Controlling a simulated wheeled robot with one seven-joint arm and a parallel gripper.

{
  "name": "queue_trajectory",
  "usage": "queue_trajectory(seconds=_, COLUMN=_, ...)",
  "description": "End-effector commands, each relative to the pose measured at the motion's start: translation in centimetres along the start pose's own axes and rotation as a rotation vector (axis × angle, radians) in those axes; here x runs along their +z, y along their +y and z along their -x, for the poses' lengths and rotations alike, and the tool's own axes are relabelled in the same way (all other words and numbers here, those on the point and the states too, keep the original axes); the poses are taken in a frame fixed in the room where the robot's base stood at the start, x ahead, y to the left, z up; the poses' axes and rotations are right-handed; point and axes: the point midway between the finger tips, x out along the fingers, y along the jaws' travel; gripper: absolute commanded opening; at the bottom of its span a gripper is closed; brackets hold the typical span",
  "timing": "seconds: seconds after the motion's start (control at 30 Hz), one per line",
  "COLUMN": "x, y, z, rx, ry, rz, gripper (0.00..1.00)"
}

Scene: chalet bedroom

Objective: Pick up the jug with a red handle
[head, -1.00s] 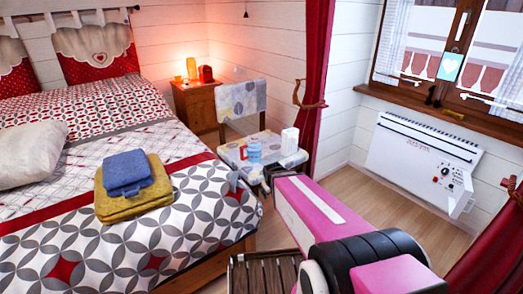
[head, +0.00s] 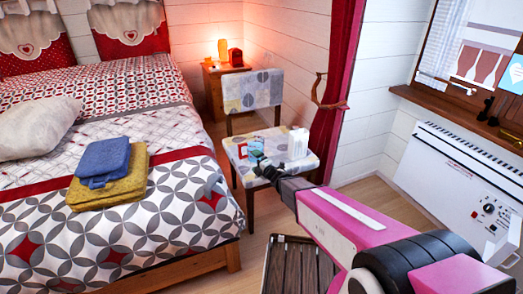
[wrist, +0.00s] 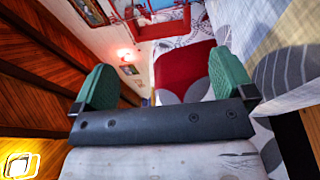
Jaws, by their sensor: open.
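The jug (head: 255,147) stands on the patterned seat of the chair. It looks pale blue with some red at its side, small and partly hidden by my gripper (head: 262,166). In the wrist view, a red-edged, clear bluish shape (wrist: 165,27) at the top looks like the jug, cut off by the picture's edge. My gripper (wrist: 163,72) is open there, its two green fingers wide apart with nothing between them. The jug lies beyond the fingertips. I cannot tell the exact gap.
A white object (head: 298,144) stands on the chair seat (head: 309,162) just right of the jug. The bed (head: 120,240) with folded towels (head: 108,190) is close on the left. A slatted wooden item (head: 298,268) is below my arm. A heater (head: 455,185) is at right.

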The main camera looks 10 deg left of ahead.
Motion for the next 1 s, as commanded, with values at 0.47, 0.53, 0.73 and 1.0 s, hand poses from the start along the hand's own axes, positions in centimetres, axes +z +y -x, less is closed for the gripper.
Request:
queue_trajectory(seconds=0.47, x=-0.1, y=-0.1, z=-5.5, rx=0.005, ry=0.007, rz=0.005, gripper=1.0)
queue_trajectory(seconds=0.53, x=-0.2, y=0.0, z=-5.8, rx=0.005, ry=0.007, rz=0.004, gripper=1.0)
queue_trajectory(seconds=0.73, x=-0.2, y=-0.1, z=-7.5, rx=0.005, ry=0.007, rz=0.003, gripper=1.0)
queue_trajectory(seconds=1.0, x=-0.2, y=0.0, z=-10.8, rx=0.005, ry=0.006, rz=0.003, gripper=1.0)
